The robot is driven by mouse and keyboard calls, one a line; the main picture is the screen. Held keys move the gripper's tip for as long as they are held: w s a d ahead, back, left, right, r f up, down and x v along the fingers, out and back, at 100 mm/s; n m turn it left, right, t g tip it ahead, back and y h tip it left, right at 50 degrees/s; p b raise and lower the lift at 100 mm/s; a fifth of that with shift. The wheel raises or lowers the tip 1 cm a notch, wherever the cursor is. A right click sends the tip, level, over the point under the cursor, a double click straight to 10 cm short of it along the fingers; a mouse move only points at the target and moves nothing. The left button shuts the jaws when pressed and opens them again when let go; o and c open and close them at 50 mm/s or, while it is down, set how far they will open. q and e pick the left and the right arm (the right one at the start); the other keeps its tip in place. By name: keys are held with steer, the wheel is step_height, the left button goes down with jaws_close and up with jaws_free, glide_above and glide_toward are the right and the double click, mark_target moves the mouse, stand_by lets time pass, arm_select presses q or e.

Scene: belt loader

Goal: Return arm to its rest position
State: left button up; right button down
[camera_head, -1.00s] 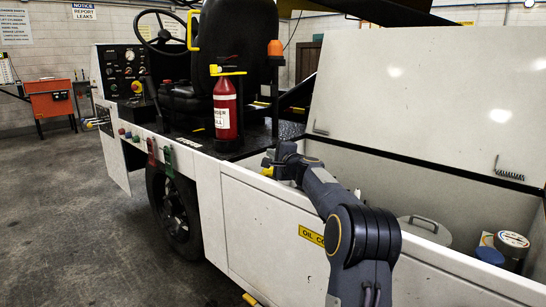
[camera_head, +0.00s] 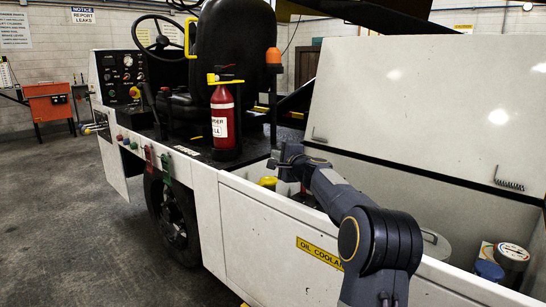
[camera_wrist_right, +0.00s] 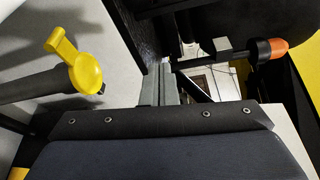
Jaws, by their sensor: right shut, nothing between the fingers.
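My right arm comes in from the bottom right in the head view and reaches over the white side panel (camera_head: 265,235) of the loader. Its gripper (camera_head: 284,152) is over the open bay's left end, just above and right of a yellow cap (camera_head: 267,182). In the right wrist view the grey fingers (camera_wrist_right: 160,85) are together with nothing between them. The yellow cap with its lever (camera_wrist_right: 86,70) sits on a dark tube at the left there, apart from the fingers. My left gripper is not in view.
A red fire extinguisher (camera_head: 223,118) stands left of the gripper, in front of the black seat (camera_head: 232,45). The raised white cover (camera_head: 425,105) is at the right. Round containers (camera_head: 512,260) sit in the bay. Open floor (camera_head: 75,220) lies at the left.

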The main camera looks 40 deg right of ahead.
steer(key=s+f+b, duration=0.2)
steer(key=s, duration=0.5)
steer(key=shift+s+f, duration=0.15)
steer(key=shift+f, duration=0.1)
